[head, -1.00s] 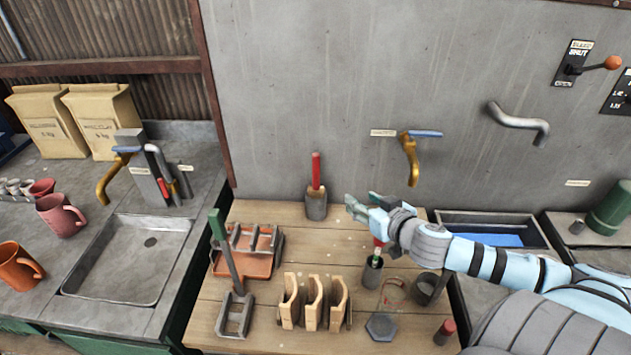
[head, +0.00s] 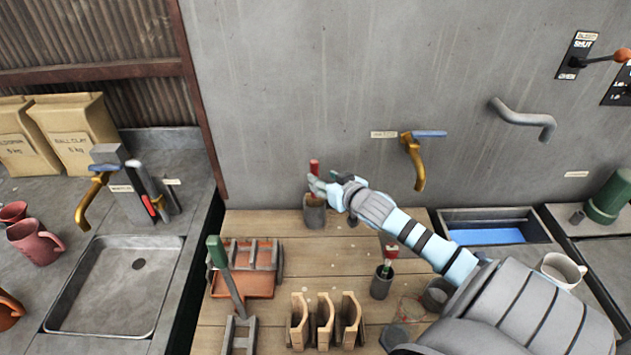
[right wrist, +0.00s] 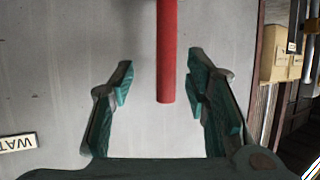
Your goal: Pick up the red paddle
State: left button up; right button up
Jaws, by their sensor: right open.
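The red paddle (head: 314,167) stands upright in a small grey cup (head: 314,213) at the back of the wooden table, near the wall. My right gripper (head: 318,184) is at the paddle's handle, above the cup, and covers part of it in the head view. In the right wrist view the red handle (right wrist: 166,60) comes down between the two open fingers of my right gripper (right wrist: 158,88). Gaps show on both sides of the handle, so neither finger appears to touch it. The paddle's lower end is hidden in the cup. My left gripper is not in view.
Another dark cup (head: 381,285) with a red-and-green tool stands near my right forearm. Wooden rib pieces (head: 325,322) and an orange tray (head: 243,284) with a green-handled tool are at the front left. A brass tap (head: 415,165) sticks out of the wall to the right.

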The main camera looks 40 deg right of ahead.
jog(key=x, duration=0.4)
jog(key=f+b+x, duration=0.1)
jog(key=x, duration=0.1)
jog(key=shift+a, duration=0.35)
jog(key=shift+s+r, duration=0.1)
jog(key=shift+s, duration=0.05)
jog(key=c, duration=0.3)
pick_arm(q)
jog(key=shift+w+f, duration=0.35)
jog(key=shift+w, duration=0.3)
pick_arm(e)
grip_shut()
jog(key=shift+r, duration=0.1)
